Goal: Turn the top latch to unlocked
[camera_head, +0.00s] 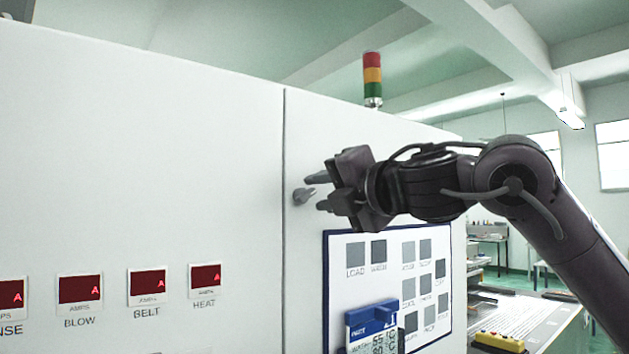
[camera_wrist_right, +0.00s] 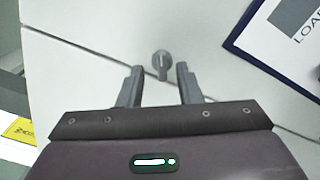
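The top latch (camera_head: 303,195) is a small grey knob on the white cabinet door, just right of the seam between two panels. In the right wrist view the latch (camera_wrist_right: 162,65) shows a round base with a narrow handle pointing toward my gripper. My right gripper (camera_head: 312,193) is in front of the latch with its fingers apart, one above and one below it in the head view. In the right wrist view the open right gripper (camera_wrist_right: 158,78) has the handle's end between its fingertips, with gaps on both sides. My left gripper is not in view.
A blue-edged panel (camera_head: 337,290) with grey labelled squares is below and right of the latch. A blue and white device (camera_head: 372,330) sits in front of it. Red amp displays (camera_head: 80,288) line the left panel. A signal tower (camera_head: 372,78) stands above the cabinet.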

